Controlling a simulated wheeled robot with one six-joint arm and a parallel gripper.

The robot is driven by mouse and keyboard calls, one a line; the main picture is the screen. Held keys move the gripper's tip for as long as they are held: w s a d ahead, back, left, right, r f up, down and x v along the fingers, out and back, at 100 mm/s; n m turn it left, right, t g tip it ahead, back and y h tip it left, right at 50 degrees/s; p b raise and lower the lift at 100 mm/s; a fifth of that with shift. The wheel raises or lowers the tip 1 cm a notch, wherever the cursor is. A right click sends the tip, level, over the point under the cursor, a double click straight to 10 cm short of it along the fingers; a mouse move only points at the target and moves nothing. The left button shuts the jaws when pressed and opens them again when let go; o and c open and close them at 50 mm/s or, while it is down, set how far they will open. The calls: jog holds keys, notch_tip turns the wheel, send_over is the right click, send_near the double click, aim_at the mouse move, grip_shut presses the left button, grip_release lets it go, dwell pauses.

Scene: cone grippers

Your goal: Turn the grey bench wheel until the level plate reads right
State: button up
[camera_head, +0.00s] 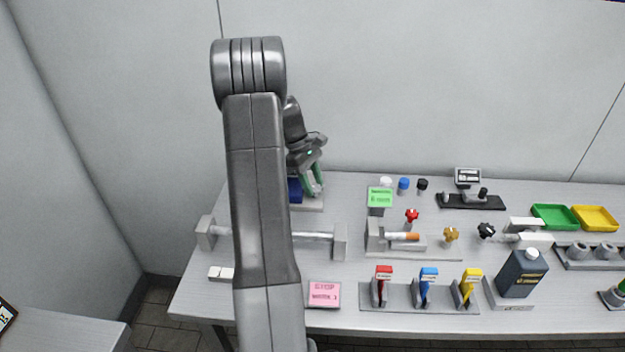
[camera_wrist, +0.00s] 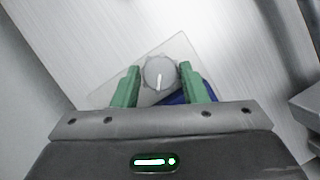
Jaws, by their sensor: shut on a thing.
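The grey bench wheel (camera_wrist: 158,68) is a small knobbed disc with a white mark, which points down in the wrist view. It sits on a pale square base (camera_wrist: 98,100). My gripper (camera_wrist: 159,74) is shut on the wheel, with one green finger at each side. A green card (camera_head: 380,197) and a pink card (camera_head: 324,293) carry small print. I cannot tell surely which is the level plate.
A blue block (camera_head: 295,190) stands close beside my fingers. A metal rail (camera_head: 312,236) lies in front. Red, blue and yellow levers (camera_head: 429,287), a dark bottle (camera_head: 523,273), and green (camera_head: 555,216) and yellow (camera_head: 595,217) trays are to the right.

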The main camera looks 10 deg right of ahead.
dwell(0.3)
jog(key=o, duration=1)
jog(key=v, duration=1.4)
jog(key=x, duration=1.4)
